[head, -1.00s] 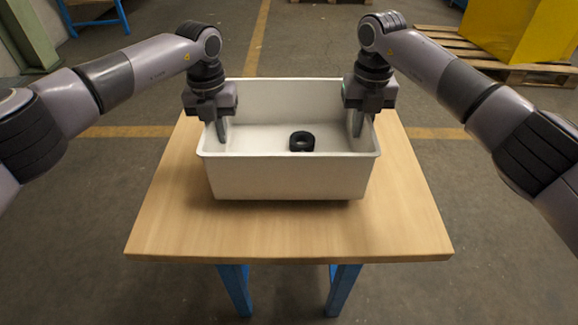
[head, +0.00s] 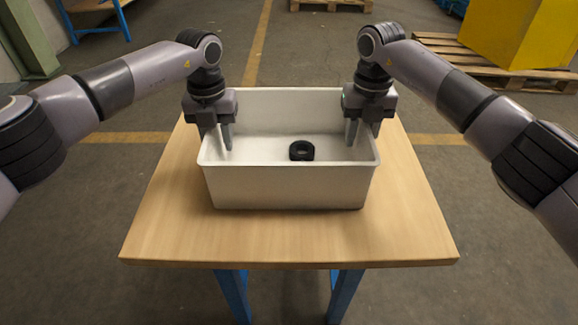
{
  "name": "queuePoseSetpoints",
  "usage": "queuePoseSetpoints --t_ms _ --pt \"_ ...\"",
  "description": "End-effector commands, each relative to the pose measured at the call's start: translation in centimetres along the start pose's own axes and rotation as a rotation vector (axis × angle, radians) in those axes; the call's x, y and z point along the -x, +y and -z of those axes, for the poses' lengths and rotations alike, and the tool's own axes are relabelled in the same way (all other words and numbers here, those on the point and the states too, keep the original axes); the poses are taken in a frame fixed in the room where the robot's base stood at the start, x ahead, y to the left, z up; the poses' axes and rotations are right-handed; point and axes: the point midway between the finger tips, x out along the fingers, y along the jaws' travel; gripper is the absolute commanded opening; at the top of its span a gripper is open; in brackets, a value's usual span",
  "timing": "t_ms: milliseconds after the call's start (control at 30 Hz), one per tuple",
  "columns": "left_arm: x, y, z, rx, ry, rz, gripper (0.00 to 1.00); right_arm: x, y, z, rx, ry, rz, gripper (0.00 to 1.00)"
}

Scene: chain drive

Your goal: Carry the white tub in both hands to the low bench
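The white tub (head: 288,187) sits upright on the wooden-topped bench (head: 165,235) with blue legs. A black ring (head: 302,150) lies on the tub's floor. My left gripper (head: 216,137) is open over the tub's left wall, one finger inside and standing off the wall. My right gripper (head: 363,133) is open over the right wall in the same way, with one finger inside. The outer fingers are partly hidden behind the walls and gripper bodies. Both grippers are still low around the rim.
Bare bench top lies in front of and beside the tub. A pallet with a yellow block (head: 505,35) stands at the back right. Another pallet (head: 330,4) is at the far back, and a blue-framed table (head: 90,20) at the back left.

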Motion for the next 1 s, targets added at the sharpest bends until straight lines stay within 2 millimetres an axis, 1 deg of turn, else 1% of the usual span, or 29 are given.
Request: queuePoseSetpoints --t_ms 167,300,400,500,633,767,867,1000 --pt "3.2 0.0 -0.1 0.0 -0.004 0.002 0.34 0.0 0.0 0.0 0.0 0.0 0.0 0.34" --pt "6.3 0.0 -0.1 0.0 -0.005 0.001 0.34 0.0 0.0 0.0 0.0 0.0 0.0 0.34" --pt "8.3 0.0 -0.1 0.001 -0.004 0.002 0.34 0.0 0.0 0.0 0.0 0.0 0.0 0.34" --pt "9.8 0.0 -0.1 0.001 -0.003 0.001 0.34 0.0 0.0 0.0 0.0 0.0 0.0 0.34" --pt "11.0 0.0 0.0 0.001 -0.001 0.0 0.34 0.0 0.0 0.0 0.0 0.0 0.0 0.34" --pt "11.5 0.0 0.0 0.0 0.0 0.0 0.34 0.7 0.0 -0.1 0.0 -0.003 -0.001 0.34" --pt "11.5 0.0 0.0 0.0 0.0 0.0 0.34 2.1 0.0 -0.1 0.0 -0.004 0.001 0.34" --pt "11.5 0.0 0.0 0.0 0.0 0.0 0.34 5.0 0.0 -0.1 0.0 -0.005 0.001 0.34"
